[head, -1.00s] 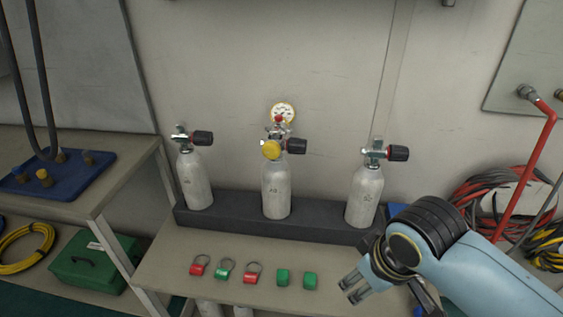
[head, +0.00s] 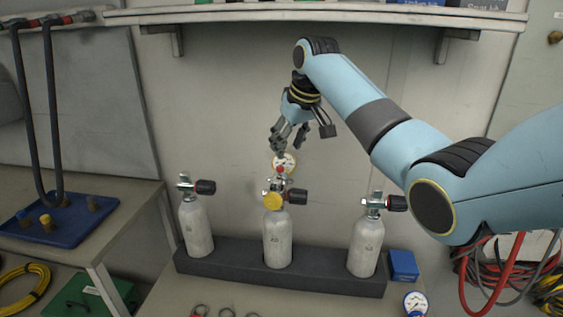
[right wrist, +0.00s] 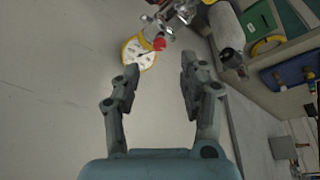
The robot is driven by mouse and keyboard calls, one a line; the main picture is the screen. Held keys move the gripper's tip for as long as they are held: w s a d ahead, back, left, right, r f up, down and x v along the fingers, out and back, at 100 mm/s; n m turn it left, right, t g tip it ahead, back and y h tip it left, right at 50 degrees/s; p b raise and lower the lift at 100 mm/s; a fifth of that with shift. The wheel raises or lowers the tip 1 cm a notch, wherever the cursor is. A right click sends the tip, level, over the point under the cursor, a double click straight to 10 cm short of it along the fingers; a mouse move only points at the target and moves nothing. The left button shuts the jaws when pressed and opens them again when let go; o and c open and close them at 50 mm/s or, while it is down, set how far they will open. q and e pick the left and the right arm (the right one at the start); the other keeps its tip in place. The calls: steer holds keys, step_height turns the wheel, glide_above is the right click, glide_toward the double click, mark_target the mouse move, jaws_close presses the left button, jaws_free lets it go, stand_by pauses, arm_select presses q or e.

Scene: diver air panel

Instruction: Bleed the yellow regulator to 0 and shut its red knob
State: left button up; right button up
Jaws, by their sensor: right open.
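The yellow regulator (head: 272,201) is fitted on the valve of the middle grey cylinder (head: 278,240). A white-faced gauge with a yellow rim (head: 284,161) stands above it, and a small red knob (head: 281,170) sits just below the gauge face. In the right wrist view the gauge (right wrist: 138,53) and the red knob (right wrist: 159,44) lie just beyond the fingertips. The needle reading is too small to tell. My right gripper (head: 287,150) is open and empty, pointing down just above the gauge. It also shows in the right wrist view (right wrist: 160,80). My left gripper is not in view.
Cylinders with black-knobbed valves stand left (head: 197,228) and right (head: 366,247) in a dark rack (head: 220,266). A blue box (head: 403,265) and a blue gauge (head: 415,302) lie at right. A shelf (head: 330,14) hangs above. Ringed tags lie in front.

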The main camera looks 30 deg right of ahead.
mark_target(280, 167)
steer(key=shift+w+x, duration=0.2)
steer(key=shift+x, duration=3.4)
steer(key=shift+r, duration=0.1)
steer(key=shift+c, duration=0.4)
jaws_close()
